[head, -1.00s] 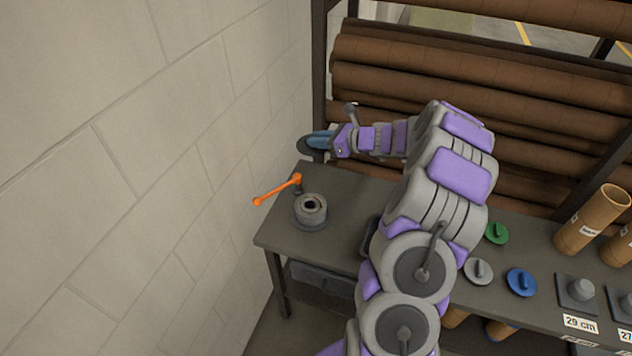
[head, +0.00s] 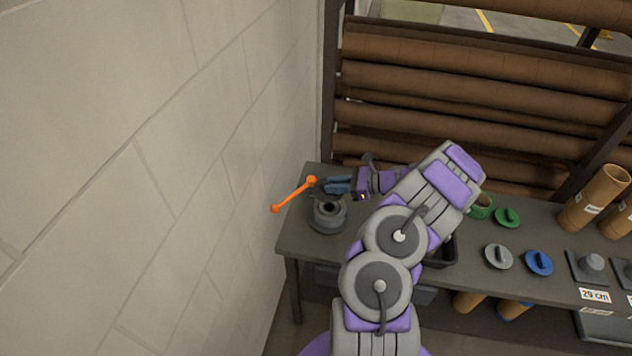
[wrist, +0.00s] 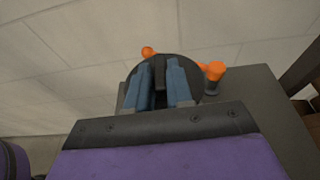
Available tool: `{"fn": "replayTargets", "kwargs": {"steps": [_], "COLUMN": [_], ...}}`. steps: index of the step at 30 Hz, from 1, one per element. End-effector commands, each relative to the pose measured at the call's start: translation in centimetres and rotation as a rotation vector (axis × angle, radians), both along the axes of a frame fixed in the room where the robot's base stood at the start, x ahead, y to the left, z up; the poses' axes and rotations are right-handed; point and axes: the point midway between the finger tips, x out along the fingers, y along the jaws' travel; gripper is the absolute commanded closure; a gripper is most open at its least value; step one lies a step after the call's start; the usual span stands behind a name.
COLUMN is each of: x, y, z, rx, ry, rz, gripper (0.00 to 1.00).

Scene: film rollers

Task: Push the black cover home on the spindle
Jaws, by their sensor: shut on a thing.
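The black cover (wrist: 160,66) is a dark disc pinched between the two blue fingers of my gripper (wrist: 160,95) in the wrist view. In the head view my gripper (head: 335,187) is shut on it just above the grey spindle unit (head: 328,216) on the bench. The cover's dark edge shows beside the fingertips. The spindle's ring and dark centre are partly visible below the gripper. I cannot tell whether the cover touches the spindle. In the wrist view the spindle is hidden behind the cover and fingers.
An orange lever (head: 293,194) stands close left of the gripper. A block wall (head: 150,200) borders the bench (head: 295,240) on the left. Green, grey and blue lids, a dark bin (head: 440,252) and brown tubes (head: 594,198) lie to the right. Brown rolls rack up behind.

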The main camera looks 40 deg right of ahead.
Motion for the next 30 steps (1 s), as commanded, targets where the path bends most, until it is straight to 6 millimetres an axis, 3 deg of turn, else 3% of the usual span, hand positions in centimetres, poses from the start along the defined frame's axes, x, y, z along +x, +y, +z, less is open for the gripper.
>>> {"fn": "replayTargets", "kwargs": {"steps": [8,20,30], "x": [-0.2,0.0,0.0], "y": [-1.1,0.8,-0.6], "z": [-1.1,-3.7,-7.0], "rx": [0.009,-0.008,0.005], "ry": [0.002,0.001,0.000], "rz": [0.000,0.001,0.000], "gripper": [1.00,1.00,1.00]}}
